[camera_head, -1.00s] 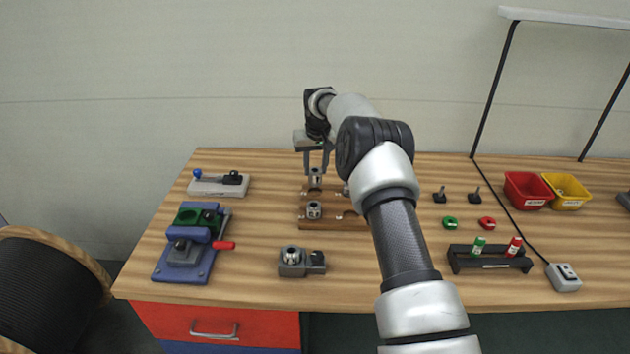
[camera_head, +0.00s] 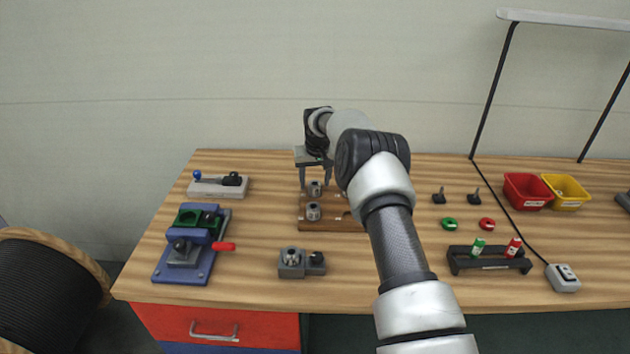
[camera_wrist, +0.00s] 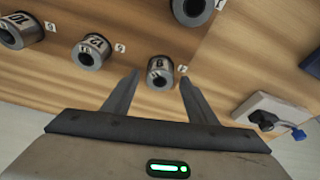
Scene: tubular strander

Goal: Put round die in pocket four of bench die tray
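The round die (camera_head: 315,189), a grey metal cylinder marked 8, sits upright at the back left of the wooden bench die tray (camera_head: 333,225). It also shows in the wrist view (camera_wrist: 160,73), beside a small white tag too small to read surely. My gripper (camera_head: 315,187) is open, with one finger on each side of this die and a gap to both. In the wrist view my gripper (camera_wrist: 157,75) points down over it. Other dies marked 12 (camera_wrist: 90,52) and 10 (camera_wrist: 20,31) stand in the same row. My arm hides the tray's right part.
Another die (camera_head: 313,211) stands in the tray's front row. A grey block with a blue-knobbed lever (camera_head: 218,186) lies left of the tray. A blue and green fixture (camera_head: 190,245) and a grey die holder (camera_head: 300,263) stand nearer the front. Bare bench surrounds the tray's left side.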

